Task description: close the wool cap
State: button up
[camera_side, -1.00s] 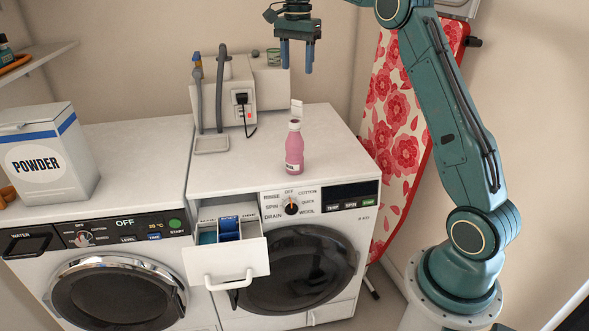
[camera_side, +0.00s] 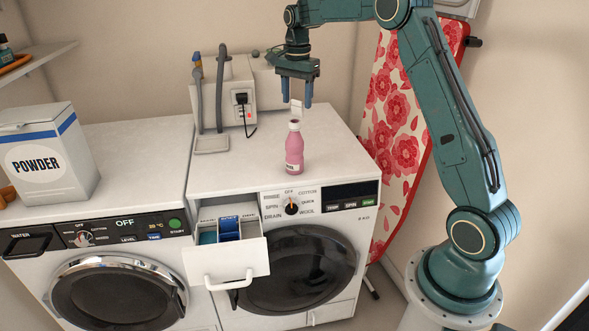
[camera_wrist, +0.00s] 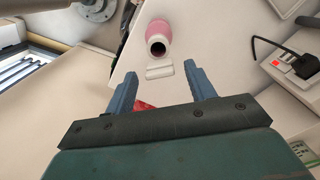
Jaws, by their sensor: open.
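The pink bottle (camera_side: 294,154) stands upright on the right machine's top, with a small label low on its front. Its dark open mouth shows in the wrist view (camera_wrist: 158,47). A small white flat piece, which looks like the wool cap (camera_side: 296,107), stands up behind the bottle's neck; in the wrist view the cap (camera_wrist: 159,72) lies beside the mouth, on the gripper's side. I cannot tell how it is joined. My gripper (camera_side: 297,98) is open and empty, pointing down just above and behind the bottle. In the wrist view its fingertips (camera_wrist: 160,74) lie either side of the cap, apart from it.
A grey-white box with hoses and a plug (camera_side: 241,98) stands behind left. An open detergent drawer (camera_side: 228,262) juts out at the front. A powder box (camera_side: 45,160) sits on the left machine. A floral ironing board (camera_side: 392,130) leans at right. The top around the bottle is clear.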

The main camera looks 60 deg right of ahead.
jog(key=c, duration=1)
jog(key=shift+a+f+h, duration=0.15)
jog(key=shift+a+h, duration=0.6)
jog(key=shift+h, duration=0.45)
jog(key=a+f+h, duration=0.4)
jog(key=f+h, duration=0.1)
jog(key=h, duration=0.7)
jog(key=shift+a, duration=0.2)
